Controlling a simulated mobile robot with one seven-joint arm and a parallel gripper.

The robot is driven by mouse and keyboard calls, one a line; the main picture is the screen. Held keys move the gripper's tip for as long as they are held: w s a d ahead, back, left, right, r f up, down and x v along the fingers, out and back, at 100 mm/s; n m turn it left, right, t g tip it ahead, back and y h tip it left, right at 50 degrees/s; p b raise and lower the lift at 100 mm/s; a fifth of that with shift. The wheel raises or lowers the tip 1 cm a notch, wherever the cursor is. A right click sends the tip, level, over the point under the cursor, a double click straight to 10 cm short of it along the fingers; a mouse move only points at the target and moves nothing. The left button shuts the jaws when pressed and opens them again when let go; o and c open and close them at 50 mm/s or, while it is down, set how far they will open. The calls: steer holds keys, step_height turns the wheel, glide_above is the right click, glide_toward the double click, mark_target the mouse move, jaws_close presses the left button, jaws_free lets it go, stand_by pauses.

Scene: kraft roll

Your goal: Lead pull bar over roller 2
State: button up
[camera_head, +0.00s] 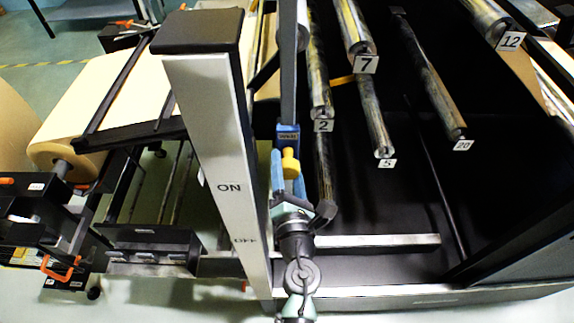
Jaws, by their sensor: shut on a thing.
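My gripper (287,172) is at the centre, shut on a yellow knob (291,163) at the near end of what looks like the pull bar (288,85). The bar is long and grey, with a blue end block, and runs away from me. Brown kraft paper (268,84) shows just left of it. Roller 2 (318,65) is a worn metal roller just right of the bar, with its "2" tag at the near end. In this view the bar lies left of roller 2; I cannot tell their relative height or any contact.
A light post (215,150) marked ON and OFF stands close left of my gripper. Rollers 7 (352,25), 5 (373,115), 20 (430,80) and 12 (485,12) lie to the right. A kraft roll (95,105) is at left. A rail (375,241) crosses below.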

jaws_close()
steer(key=d+r+p, duration=0.4)
steer(key=d+p, duration=0.1)
steer(key=d, duration=0.4)
steer(key=shift+r, duration=0.35)
steer(key=d+f+b, duration=0.1)
steer(key=d, duration=0.1)
steer(key=d+f+b, duration=0.1)
steer(key=d+f, duration=0.1)
steer(key=shift+d+b, duration=0.25)
steer(key=shift+b, duration=0.15)
steer(key=shift+f, duration=0.15)
